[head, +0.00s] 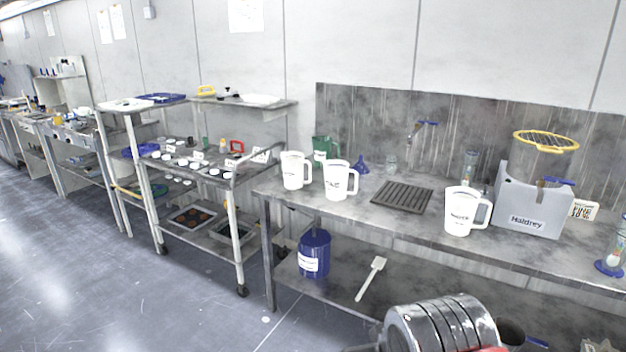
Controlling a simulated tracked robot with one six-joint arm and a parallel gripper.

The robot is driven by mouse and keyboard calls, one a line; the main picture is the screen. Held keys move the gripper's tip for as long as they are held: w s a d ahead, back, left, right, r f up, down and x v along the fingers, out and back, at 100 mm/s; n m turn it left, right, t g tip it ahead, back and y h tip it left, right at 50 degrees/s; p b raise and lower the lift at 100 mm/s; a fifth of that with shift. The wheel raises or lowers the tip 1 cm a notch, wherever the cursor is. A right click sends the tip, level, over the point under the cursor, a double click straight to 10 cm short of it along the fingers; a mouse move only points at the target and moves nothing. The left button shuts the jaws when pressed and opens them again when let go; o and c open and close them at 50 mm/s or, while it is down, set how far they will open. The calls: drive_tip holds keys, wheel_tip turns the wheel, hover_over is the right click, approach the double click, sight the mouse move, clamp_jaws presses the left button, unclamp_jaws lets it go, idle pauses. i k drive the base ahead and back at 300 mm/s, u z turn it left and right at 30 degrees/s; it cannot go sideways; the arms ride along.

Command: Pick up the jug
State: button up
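Several jugs stand upright on the grey metal bench (420,222). Two white jugs with printed labels are near its left end: one farther left (293,171) and one just right of it (338,181). A third white jug (461,212) stands near the front edge at the right, its handle to the right. A green jug (325,148) stands behind the two left ones and is partly hidden by them. I cannot tell which jug is meant. My gripper is not in view, and nothing is seen touching the jugs.
A dark ribbed mat (402,197) lies between the white jugs. A grey Haldrey box (528,205) stands close right of the right jug. A blue funnel (361,166) is behind. A blue container (314,254) is on the lower shelf. Floor at left is clear.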

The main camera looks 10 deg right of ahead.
sight(335, 171)
drive_tip(key=u, duration=0.45)
drive_tip(key=i, duration=2.55)
drive_tip(key=z, duration=0.85)
drive_tip(key=i, duration=0.8)
drive_tip(key=z, duration=0.4)
